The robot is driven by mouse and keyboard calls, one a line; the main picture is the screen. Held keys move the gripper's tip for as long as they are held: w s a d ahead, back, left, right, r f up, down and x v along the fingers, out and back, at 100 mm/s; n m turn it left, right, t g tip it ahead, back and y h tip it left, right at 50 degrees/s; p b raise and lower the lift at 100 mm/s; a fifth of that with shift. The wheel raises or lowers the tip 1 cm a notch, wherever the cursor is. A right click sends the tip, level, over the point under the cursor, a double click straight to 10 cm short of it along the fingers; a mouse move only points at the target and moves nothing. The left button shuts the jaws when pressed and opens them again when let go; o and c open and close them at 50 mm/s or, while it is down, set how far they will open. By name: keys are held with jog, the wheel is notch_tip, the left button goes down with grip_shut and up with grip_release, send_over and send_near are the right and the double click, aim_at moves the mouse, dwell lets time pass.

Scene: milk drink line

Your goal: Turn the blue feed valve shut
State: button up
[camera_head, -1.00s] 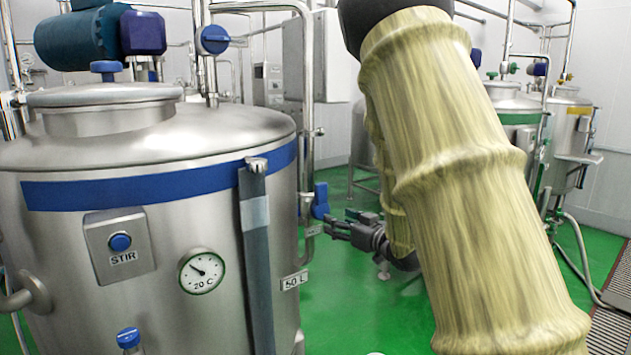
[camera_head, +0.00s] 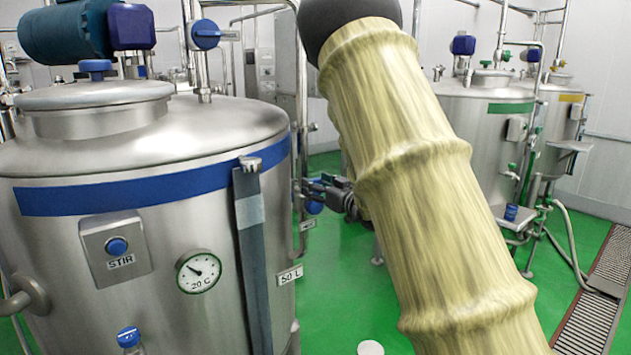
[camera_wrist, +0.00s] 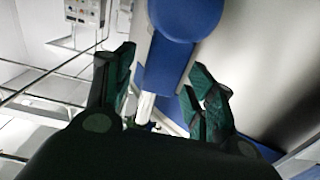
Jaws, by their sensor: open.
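The blue valve (camera_head: 314,206) is on the upright pipe to the right of the big steel tank (camera_head: 150,215) with the blue band. Its handle stands roughly upright in the head view and is partly hidden by my gripper (camera_head: 312,187). In the wrist view, a round blue hub and a flat blue handle (camera_wrist: 170,62) reach down between the two dark green fingers of my gripper (camera_wrist: 160,75). The fingers are open, one on each side of the handle. I cannot tell whether either finger touches it.
Another blue valve (camera_head: 206,34) sits on a pipe above the tank. A 50 L tag (camera_head: 290,277) and a dial (camera_head: 198,271) are on the tank side. More steel tanks (camera_head: 490,125) stand at the right rear.

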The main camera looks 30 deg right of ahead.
jog(key=shift+w, duration=0.65)
jog(key=shift+c, duration=0.2)
grip_shut()
